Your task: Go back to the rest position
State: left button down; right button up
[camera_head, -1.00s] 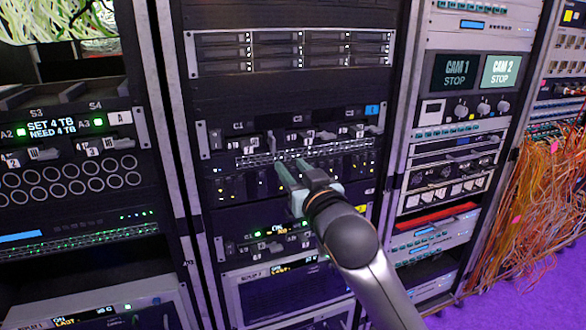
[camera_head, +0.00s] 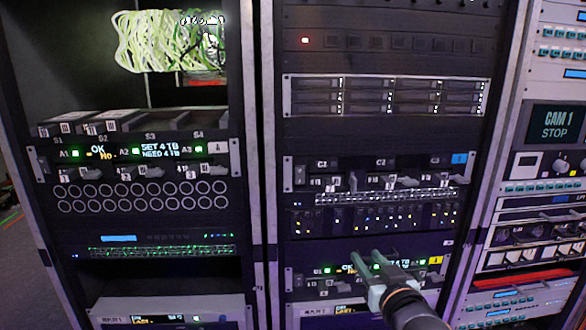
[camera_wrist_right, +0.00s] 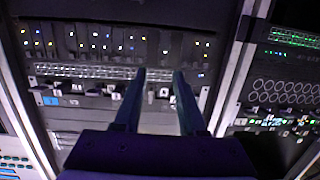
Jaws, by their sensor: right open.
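My right gripper (camera_head: 366,262) shows at the lower middle of the head view, in front of the middle rack. Its two fingers are apart with nothing between them. In the right wrist view the two fingers (camera_wrist_right: 160,78) also stand apart and empty, over the rack's cable strip and a row of small modules. I cannot tell from the pictures how far the fingertips are from the rack face. My left gripper is in neither view.
The middle rack (camera_head: 390,140) holds drive units and lit modules. The left rack (camera_head: 145,190) has round ports, a status display and a bundle of pale cables (camera_head: 165,42) above. The right rack has a CAM 1 STOP screen (camera_head: 556,120). Open floor (camera_head: 20,250) shows at far left.

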jog(key=s+f+g+p, duration=0.2)
jog(key=s+f, duration=0.4)
jog(key=f, duration=0.3)
jog(key=s+f+g+p, duration=0.2)
jog(key=s+f, duration=0.3)
jog(key=f, duration=0.4)
jog(key=s+f+g+p, duration=0.1)
jog(key=s+f, duration=0.4)
jog(key=s, duration=0.4)
jog(key=s+f+g+p, duration=0.1)
jog(key=s+f, duration=0.4)
jog(key=s, duration=0.4)
jog(key=shift+f+n+g+y, duration=0.35)
jog(key=shift+n+g+y, duration=0.05)
